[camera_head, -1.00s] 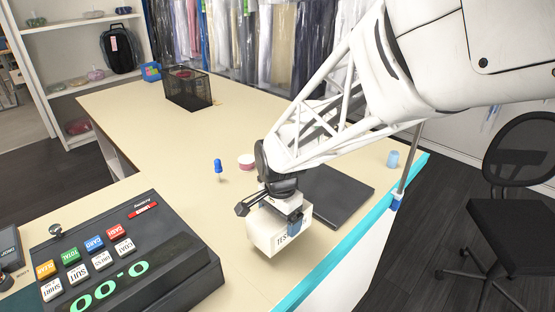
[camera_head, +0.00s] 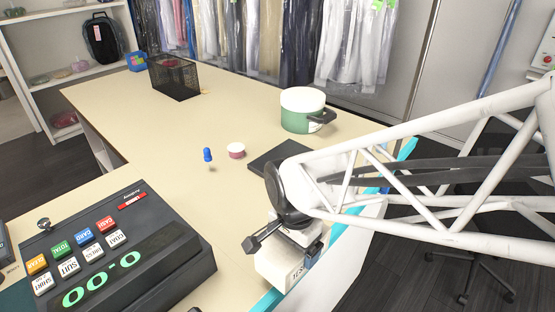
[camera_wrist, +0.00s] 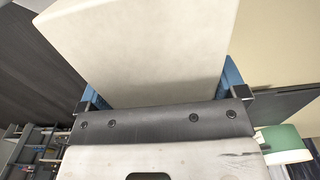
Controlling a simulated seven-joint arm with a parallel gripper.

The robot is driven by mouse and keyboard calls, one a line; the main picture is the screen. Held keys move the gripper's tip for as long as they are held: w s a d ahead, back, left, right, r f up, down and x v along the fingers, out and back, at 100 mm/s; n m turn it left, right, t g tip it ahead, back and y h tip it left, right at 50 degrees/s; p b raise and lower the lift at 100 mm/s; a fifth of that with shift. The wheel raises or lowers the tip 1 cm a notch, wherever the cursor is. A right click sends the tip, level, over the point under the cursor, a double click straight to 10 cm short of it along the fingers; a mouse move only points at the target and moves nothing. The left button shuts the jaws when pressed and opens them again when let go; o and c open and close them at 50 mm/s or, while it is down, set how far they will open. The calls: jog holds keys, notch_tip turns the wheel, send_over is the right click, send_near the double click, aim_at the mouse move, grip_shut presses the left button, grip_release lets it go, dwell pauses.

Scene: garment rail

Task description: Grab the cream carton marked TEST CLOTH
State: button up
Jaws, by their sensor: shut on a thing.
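The cream carton (camera_head: 283,264) hangs from my gripper (camera_head: 296,238) at the counter's front right edge, near the turquoise trim. Part of its dark lettering shows on the right face; the rest is hidden. In the wrist view the carton (camera_wrist: 145,50) fills the space between the blue finger pads of my gripper (camera_wrist: 162,92), which is shut on it. The carton looks slightly tilted. I cannot tell how far it is above the counter.
A dark flat slab (camera_head: 262,160) lies behind my gripper. A green pot (camera_head: 300,118), a pink-and-white tub (camera_head: 236,151), a blue dropper-like item (camera_head: 208,156) and a mesh basket (camera_head: 175,78) stand on the counter (camera_head: 135,120). A cash register (camera_head: 105,250) is at the left front.

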jog(key=shift+s+d+r, duration=0.1)
jog(key=shift+s+d, duration=0.05)
jog(key=shift+s, duration=0.35)
jog(key=shift+s+d, duration=0.15)
jog(key=shift+s, duration=0.3)
